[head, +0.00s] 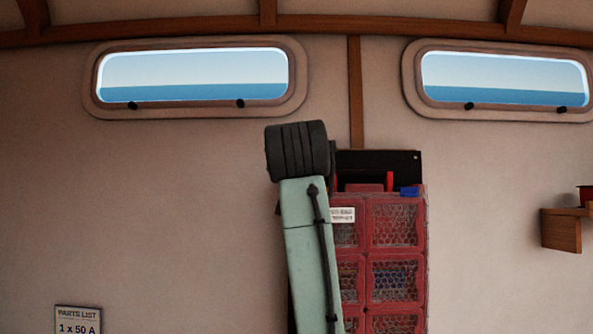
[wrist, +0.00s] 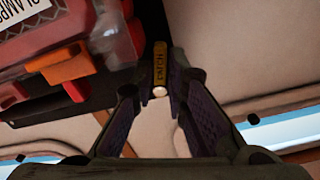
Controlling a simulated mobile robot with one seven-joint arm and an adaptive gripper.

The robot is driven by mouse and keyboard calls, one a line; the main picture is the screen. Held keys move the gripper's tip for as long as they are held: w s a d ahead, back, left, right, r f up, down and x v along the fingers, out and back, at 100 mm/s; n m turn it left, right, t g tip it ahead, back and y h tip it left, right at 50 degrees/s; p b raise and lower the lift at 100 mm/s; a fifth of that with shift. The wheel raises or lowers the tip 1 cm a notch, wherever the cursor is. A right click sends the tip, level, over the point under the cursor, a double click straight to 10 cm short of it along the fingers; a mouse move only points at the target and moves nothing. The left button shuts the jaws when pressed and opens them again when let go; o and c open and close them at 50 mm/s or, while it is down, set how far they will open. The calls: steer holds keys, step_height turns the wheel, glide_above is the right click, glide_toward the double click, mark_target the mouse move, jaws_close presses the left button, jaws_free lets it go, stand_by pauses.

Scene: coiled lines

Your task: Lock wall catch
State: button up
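In the wrist view a small pale round knob (wrist: 159,91) sits between my fingertips, below a yellow lettered tag (wrist: 160,62) on a dark part; this looks like the wall catch. My gripper (wrist: 160,88) has its two fingers drawn close together around the knob, and I cannot tell whether they press on it. In the head view my green arm and its dark wrist stand in front of the left edge of a red case (head: 397,238). My fingertips and the catch are hidden there.
The red case hangs against a black wall plate (head: 378,160), with a blue piece (head: 409,192) at its top. An orange piece (wrist: 58,66) is close beside my fingers. Two windows (head: 195,76) are above, and a wooden shelf (head: 562,229) is at right.

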jaws_close()
steer(key=shift+d+n, duration=0.15)
steer(key=shift+n, duration=0.7)
steer(key=shift+d+n, duration=0.15)
steer(key=shift+n, duration=0.7)
steer(key=shift+o, duration=2.4)
jaws_free()
